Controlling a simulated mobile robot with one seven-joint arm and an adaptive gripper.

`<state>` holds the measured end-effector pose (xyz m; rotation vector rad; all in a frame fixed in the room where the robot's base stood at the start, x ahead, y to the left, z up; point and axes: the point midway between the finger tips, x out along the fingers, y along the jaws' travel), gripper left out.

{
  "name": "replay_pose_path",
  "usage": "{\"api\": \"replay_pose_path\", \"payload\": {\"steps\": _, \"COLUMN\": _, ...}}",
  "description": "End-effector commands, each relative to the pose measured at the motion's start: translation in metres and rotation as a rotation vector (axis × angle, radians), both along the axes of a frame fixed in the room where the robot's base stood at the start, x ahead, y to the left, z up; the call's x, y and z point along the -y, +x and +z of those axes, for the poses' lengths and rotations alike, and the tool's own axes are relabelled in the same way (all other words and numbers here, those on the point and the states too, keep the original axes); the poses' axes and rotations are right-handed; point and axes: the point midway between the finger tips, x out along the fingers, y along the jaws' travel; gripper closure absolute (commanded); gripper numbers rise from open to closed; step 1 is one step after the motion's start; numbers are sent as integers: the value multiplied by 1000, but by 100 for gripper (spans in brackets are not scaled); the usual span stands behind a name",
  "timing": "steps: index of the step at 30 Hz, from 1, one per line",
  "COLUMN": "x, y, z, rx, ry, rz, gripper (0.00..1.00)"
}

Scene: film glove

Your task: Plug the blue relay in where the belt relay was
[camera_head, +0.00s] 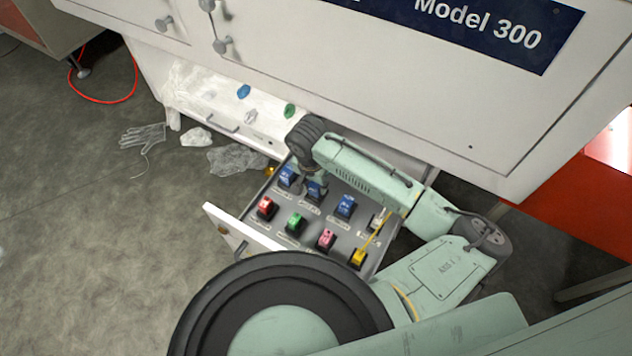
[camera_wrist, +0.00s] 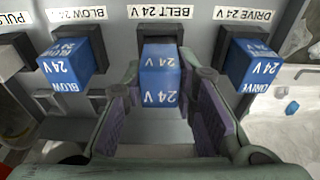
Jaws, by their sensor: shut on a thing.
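My gripper (camera_wrist: 163,100) is shut on a blue relay (camera_wrist: 159,78) marked 24 V, with a purple-padded finger on each side of it. The held relay is at the socket (camera_wrist: 155,33) labelled BELT 24 V, whose dark frame shows behind it. I cannot tell whether it is fully seated. In the head view the held blue relay (camera_head: 316,187) is partly hidden under my wrist, in the back row of the open drawer (camera_head: 233,232).
A blue BLOW 24 V relay (camera_wrist: 72,57) and a blue DRIVE 24 V relay (camera_wrist: 251,65) stand close on either side. Red (camera_head: 265,207), green (camera_head: 296,222), pink (camera_head: 326,239) and yellow (camera_head: 359,257) relays line the front row. Crumpled film (camera_head: 238,159) lies on the floor.

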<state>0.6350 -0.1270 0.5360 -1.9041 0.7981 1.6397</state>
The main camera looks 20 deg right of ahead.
Motion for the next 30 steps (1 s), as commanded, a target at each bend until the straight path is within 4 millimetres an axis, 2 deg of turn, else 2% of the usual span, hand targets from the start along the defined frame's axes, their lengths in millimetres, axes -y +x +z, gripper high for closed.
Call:
{"api": "replay_pose_path", "payload": {"steps": 20, "x": 0, "y": 0, "z": -18, "rx": 0, "ry": 0, "rz": 0, "gripper": 100}}
{"api": "replay_pose_path", "payload": {"steps": 21, "x": 0, "y": 0, "z": -17, "rx": 0, "ry": 0, "rz": 0, "gripper": 72}}
{"api": "replay_pose_path", "payload": {"steps": 30, "x": 0, "y": 0, "z": -17, "rx": 0, "ry": 0, "rz": 0, "gripper": 52}}
